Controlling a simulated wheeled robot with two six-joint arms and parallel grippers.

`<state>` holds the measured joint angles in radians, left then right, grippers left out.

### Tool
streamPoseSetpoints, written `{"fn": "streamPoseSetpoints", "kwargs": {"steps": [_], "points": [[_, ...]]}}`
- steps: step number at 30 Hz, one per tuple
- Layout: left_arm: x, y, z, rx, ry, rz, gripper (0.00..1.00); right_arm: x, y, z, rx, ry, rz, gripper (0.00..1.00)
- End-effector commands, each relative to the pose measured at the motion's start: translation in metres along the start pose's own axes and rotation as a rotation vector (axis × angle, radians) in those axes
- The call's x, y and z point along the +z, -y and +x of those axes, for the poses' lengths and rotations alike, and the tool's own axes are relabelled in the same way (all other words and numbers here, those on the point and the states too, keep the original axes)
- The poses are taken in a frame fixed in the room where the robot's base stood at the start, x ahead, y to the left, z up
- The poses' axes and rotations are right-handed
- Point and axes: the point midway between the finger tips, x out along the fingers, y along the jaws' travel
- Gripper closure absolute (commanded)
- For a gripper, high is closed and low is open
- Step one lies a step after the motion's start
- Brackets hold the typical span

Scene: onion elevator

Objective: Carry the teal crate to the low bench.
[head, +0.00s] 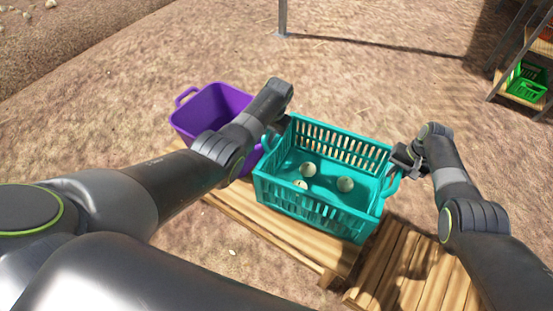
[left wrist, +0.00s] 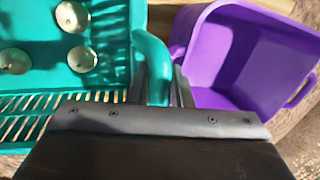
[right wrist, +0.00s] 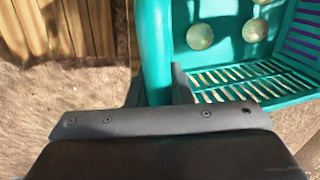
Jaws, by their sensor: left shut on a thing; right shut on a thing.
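The teal crate (head: 318,215) has slatted walls and holds several pale onions (head: 308,169). In the head view it is over the right part of a wooden bench (head: 270,229); I cannot tell whether it touches the boards. My left gripper (head: 274,130) is shut on the crate's left handle, which shows between its fingers in the left wrist view (left wrist: 157,85). My right gripper (head: 397,166) is shut on the right handle, seen between the fingers in the right wrist view (right wrist: 156,80). The crate looks roughly level.
A purple tub (head: 216,108) stands on the bench just left of the crate. Another slatted wooden surface (head: 415,270) is at the lower right, beside the bench. A shelf with green crates (head: 525,84) stands at the far right. A metal post (head: 283,20) rises behind. Bare ground lies around.

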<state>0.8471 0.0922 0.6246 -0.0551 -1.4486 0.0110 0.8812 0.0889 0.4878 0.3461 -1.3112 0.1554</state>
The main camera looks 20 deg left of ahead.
Motion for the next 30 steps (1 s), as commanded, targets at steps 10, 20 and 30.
{"fn": "streamPoseSetpoints", "kwargs": {"steps": [10, 20, 30], "points": [[-0.001, 0.002, -0.002, -0.003, -0.002, 0.000, 1.00, -0.001, 0.000, -0.002, 0.001, -0.003, 0.000, 1.00], [-0.001, 0.001, 0.001, -0.003, -0.002, 0.000, 1.00, -0.001, -0.001, 0.001, 0.001, -0.003, 0.000, 1.00], [-0.001, -0.001, 0.012, -0.003, -0.002, 0.000, 1.00, -0.001, -0.003, 0.012, 0.001, -0.003, 0.000, 1.00]]}}
